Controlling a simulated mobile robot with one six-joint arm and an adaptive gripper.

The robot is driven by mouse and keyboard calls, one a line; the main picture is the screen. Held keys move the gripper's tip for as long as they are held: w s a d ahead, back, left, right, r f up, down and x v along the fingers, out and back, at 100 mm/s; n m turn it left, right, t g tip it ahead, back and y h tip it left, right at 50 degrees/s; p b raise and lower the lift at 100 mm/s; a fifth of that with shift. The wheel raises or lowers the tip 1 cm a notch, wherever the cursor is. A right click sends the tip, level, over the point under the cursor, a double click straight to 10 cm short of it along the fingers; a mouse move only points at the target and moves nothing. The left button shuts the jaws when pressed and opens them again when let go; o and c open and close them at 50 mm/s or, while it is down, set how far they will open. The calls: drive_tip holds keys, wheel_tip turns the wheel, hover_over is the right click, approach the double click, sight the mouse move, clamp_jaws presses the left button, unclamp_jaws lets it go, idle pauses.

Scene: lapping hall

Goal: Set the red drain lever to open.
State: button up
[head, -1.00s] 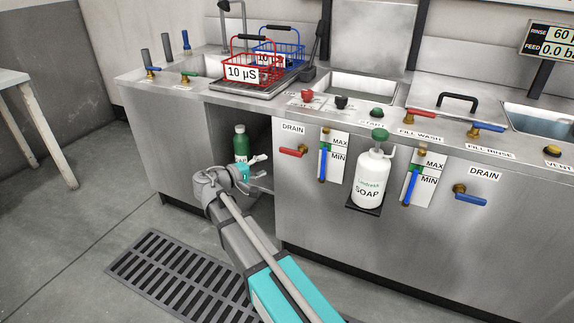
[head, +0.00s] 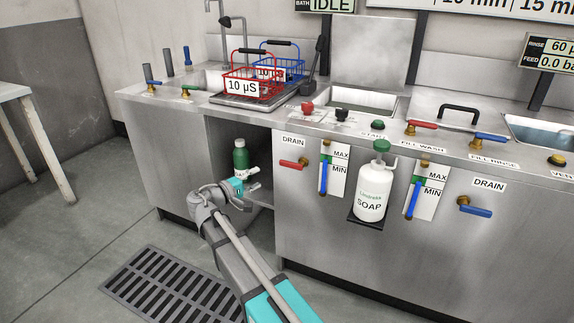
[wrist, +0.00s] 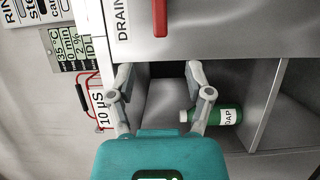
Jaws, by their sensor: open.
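The red drain lever (head: 293,164) is on the sink unit's front, under the left DRAIN label (head: 293,141). Its handle lies about level, pointing left from its brass pivot. My gripper (head: 254,180) is open and empty, below and left of the lever, in front of the open cabinet bay. In the wrist view, my gripper's fingers (wrist: 158,72) are spread apart, and the red lever (wrist: 160,15) shows at the top edge, beyond the fingertips and touching neither. Part of the lever is cut off there.
A green bottle (head: 240,157) stands in the open bay behind my gripper. Right of the lever are a level gauge (head: 323,176) and a white soap bottle (head: 371,190). A blue drain lever (head: 475,210) is farther right. A floor grate (head: 170,290) lies below.

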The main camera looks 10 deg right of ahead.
sight(285, 165)
drive_tip(key=x, duration=1.2)
drive_tip(key=shift+w+d, duration=0.1)
drive_tip(key=shift+d, duration=0.35)
clamp_jaws()
drive_tip(key=shift+d, duration=0.15)
